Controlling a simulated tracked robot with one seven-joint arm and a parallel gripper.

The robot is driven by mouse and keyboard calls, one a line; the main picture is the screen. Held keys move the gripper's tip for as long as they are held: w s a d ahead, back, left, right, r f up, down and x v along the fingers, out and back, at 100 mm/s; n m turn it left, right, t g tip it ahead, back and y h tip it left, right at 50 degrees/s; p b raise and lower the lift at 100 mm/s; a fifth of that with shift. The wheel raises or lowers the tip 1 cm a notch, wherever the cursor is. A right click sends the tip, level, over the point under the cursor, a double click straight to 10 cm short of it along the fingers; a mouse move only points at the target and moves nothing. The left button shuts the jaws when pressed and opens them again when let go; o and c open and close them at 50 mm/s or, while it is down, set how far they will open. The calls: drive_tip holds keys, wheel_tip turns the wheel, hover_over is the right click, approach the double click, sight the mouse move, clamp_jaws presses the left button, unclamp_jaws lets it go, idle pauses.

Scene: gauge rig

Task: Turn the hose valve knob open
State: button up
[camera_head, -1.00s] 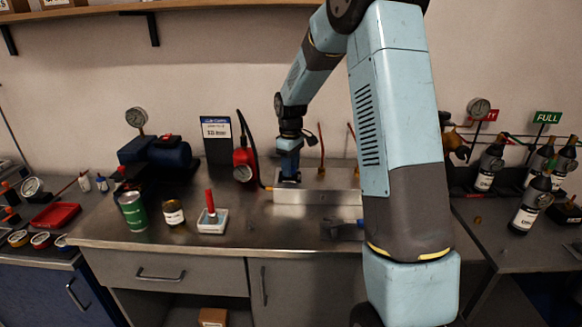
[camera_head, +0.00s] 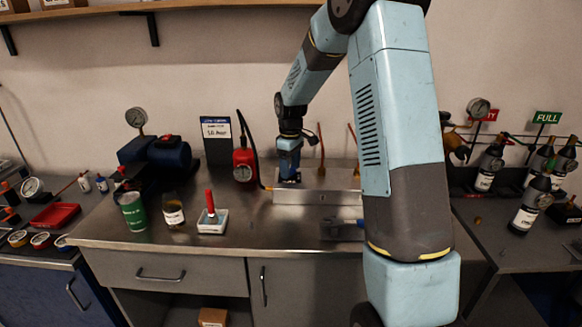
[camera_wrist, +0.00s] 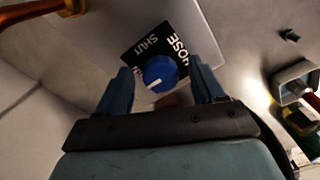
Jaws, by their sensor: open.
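The blue hose valve knob (camera_wrist: 162,72) shows in the wrist view on a black label (camera_wrist: 184,42) with the words HOSE and SHUT. A white mark on the knob points to the lower left of the picture. My gripper (camera_wrist: 160,66) is open, with one blue finger on each side of the knob; I cannot tell whether either finger touches it. In the head view my gripper (camera_head: 289,178) points down at the left part of the metal block (camera_head: 320,197) on the bench. The knob is hidden there.
A red gauge unit (camera_head: 243,164) with a black hose stands just left of the block. A white tray (camera_head: 212,222) with a red-handled tool, a brown jar (camera_head: 173,212) and a green can (camera_head: 132,211) stand further left. A clamp (camera_head: 343,228) lies in front of the block.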

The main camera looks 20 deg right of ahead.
sight(291, 168)
wheel_tip(291, 168, up, 14)
drive_tip(key=shift+f, duration=0.15)
idle(0.6)
drive_tip(key=s+r+m+t, duration=0.15)
drive_tip(key=s+r, duration=0.35)
drive_tip(key=s, duration=0.5)
drive_tip(key=s+r+m+t, duration=0.1)
drive_tip(key=s+r+m, duration=0.3)
drive_tip(key=s, duration=0.5)
drive_tip(key=s+f+m+t, duration=0.2)
drive_tip(key=s+m+t, duration=0.1)
drive_tip(key=s, duration=1.5)
drive_tip(key=shift+s+m, duration=0.2)
drive_tip(key=shift+m, duration=0.15)
